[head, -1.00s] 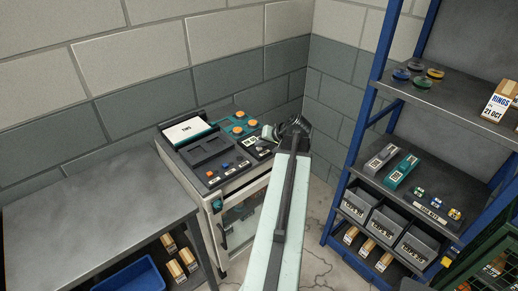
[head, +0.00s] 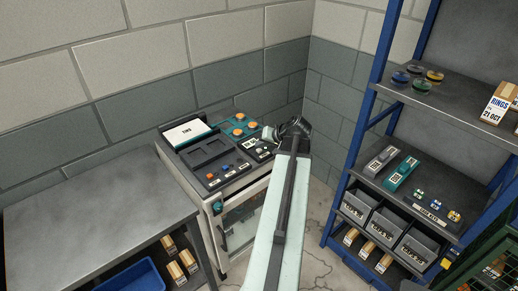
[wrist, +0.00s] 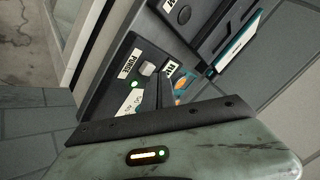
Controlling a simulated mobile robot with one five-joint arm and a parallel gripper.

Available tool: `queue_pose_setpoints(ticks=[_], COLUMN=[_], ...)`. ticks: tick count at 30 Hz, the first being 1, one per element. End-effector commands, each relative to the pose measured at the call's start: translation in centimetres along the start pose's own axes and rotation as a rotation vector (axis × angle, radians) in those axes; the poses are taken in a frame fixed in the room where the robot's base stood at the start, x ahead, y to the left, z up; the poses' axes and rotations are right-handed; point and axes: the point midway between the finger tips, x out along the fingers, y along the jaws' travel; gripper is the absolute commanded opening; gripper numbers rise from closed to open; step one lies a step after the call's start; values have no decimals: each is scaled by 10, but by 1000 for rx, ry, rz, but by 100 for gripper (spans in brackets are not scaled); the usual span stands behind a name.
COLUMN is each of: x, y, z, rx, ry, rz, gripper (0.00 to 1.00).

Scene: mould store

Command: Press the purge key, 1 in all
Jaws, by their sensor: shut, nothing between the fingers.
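The purge key (wrist: 147,69) is a small pale grey square button on a dark panel in the wrist view. A white PURGE label (wrist: 130,62) sits beside it, and a small green light (wrist: 134,85) is close by. In the head view the panel (head: 259,150) is at the right of the machine's top, too small to make out the key. My gripper (head: 269,133) is shut and empty above that end of the machine, partly hidden by my arm. The key is uncovered in the wrist view; I cannot tell whether a fingertip touches it.
The machine's top also carries a tray (head: 210,150), coloured buttons (head: 227,168) and a teal panel with orange knobs (head: 240,124). A grey bench (head: 95,200) stands to the left. A blue-framed shelf (head: 352,150) stands to the right. Block walls are close behind.

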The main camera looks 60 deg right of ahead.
Motion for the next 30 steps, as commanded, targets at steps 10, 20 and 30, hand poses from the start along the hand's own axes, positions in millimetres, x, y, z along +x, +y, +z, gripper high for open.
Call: queue_pose_setpoints(ticks=[10, 20, 30], x=[-4, -20, -41], y=[-4, -16, -31], z=[-4, -15, -30], rx=[0, -1, -1], ry=[0, 0, 0], rz=[-1, -1, -1], gripper=[0, 0, 0])
